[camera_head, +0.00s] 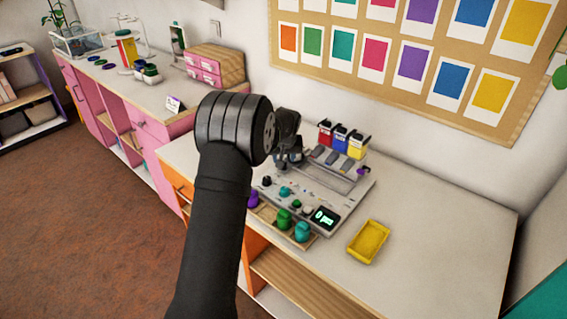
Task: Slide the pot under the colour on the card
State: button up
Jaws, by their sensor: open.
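A grey board (345,191) with knobs and a small lit display (325,217) lies on the white worktop. Along its front edge stand a purple pot (253,200), a green pot (283,219) and a teal pot (302,232). Behind it are a red container (326,133), a blue container (341,138) and a yellow container (358,146). My gripper (284,164) is open above the board's left part, partly hidden by my arm. A small white card (174,104) stands on the pink counter; its marking is too small to tell.
A yellow tray (368,241) lies right of the board. The worktop (440,245) is clear farther right. A cork board (395,86) with several colour cards hangs on the wall. My arm covers the board's left side.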

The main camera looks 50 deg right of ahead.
jog(key=shift+x, duration=2)
jog(key=shift+c, duration=0.3)
grip_shut()
